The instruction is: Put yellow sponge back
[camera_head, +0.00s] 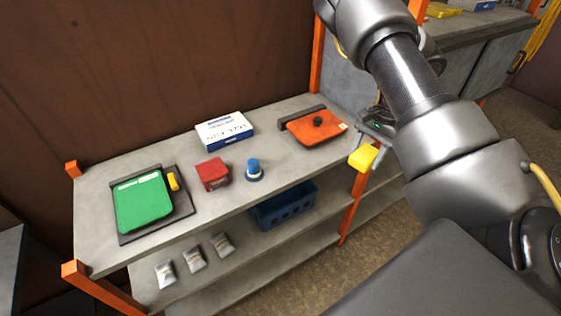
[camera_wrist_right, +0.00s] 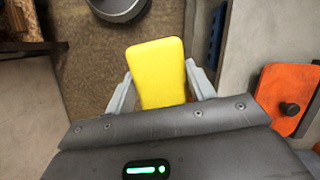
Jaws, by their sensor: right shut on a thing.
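The yellow sponge (camera_head: 363,157) is held in my right gripper (camera_head: 366,156), off the right end of the grey shelf unit. In the right wrist view the yellow sponge (camera_wrist_right: 157,72) sits between the two grey fingers of the right gripper (camera_wrist_right: 160,88), which touch its sides. The sponge is clear of the shelf top. My left gripper is in neither view.
The shelf top (camera_head: 142,165) carries a green board (camera_head: 142,204) with a small yellow item (camera_head: 173,181), a red box (camera_head: 213,174), a white-and-blue box (camera_head: 224,130), a blue-topped item (camera_head: 253,169) and an orange board (camera_head: 311,129). Below are a blue crate (camera_head: 284,206) and several packets (camera_head: 195,259).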

